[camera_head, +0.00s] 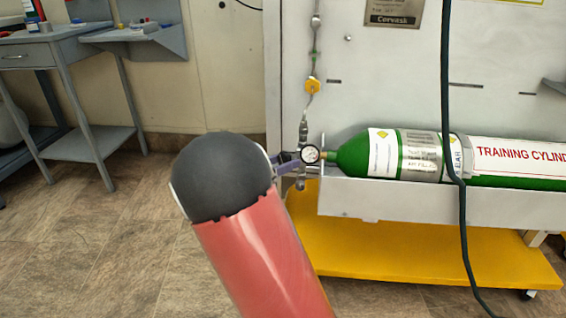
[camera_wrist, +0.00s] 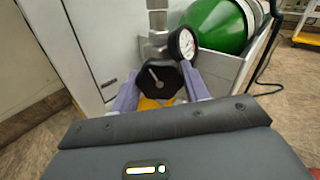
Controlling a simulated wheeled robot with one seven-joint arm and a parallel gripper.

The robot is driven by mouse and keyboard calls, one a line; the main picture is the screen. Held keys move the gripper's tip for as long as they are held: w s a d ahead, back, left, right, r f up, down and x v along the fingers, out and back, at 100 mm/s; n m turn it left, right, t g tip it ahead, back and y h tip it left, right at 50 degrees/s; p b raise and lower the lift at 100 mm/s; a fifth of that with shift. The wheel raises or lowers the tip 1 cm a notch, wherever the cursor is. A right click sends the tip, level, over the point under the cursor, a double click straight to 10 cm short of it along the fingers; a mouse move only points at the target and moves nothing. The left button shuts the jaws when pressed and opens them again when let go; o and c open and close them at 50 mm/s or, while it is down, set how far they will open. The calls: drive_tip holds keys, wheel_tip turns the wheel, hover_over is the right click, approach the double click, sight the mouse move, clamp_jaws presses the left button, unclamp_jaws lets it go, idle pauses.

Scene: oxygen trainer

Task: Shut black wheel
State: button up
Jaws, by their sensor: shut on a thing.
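The black wheel (camera_wrist: 158,80) shows in the wrist view as a dark many-sided knob with a light pointer mark, just below the metal fitting and left of the gauge. My gripper (camera_wrist: 157,100) has its purple fingers on either side of the wheel and is shut on it. In the head view my gripper (camera_head: 287,163) reaches the valve at the cylinder's left end; my arm hides most of it and the wheel cannot be made out there. The green cylinder (camera_head: 350,154) lies on its side. The pressure gauge (camera_head: 310,154) is at its neck.
A dark hose (camera_head: 446,100) hangs in front of the cylinder. The yellow base (camera_head: 420,262) juts out below the grey trough (camera_head: 440,204). A grey workbench (camera_head: 50,60) stands at left; the floor between is clear.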

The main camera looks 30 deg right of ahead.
drive_tip(key=m, duration=0.5)
drive_tip(key=shift+f, duration=0.1)
idle(0.6)
drive_tip(key=o, duration=1)
drive_tip(key=shift+a, duration=0.15)
drive_tip(key=a, duration=0.5)
drive_tip(key=s+a, duration=0.1)
drive_tip(key=a, duration=0.1)
drive_tip(key=shift+a, duration=0.3)
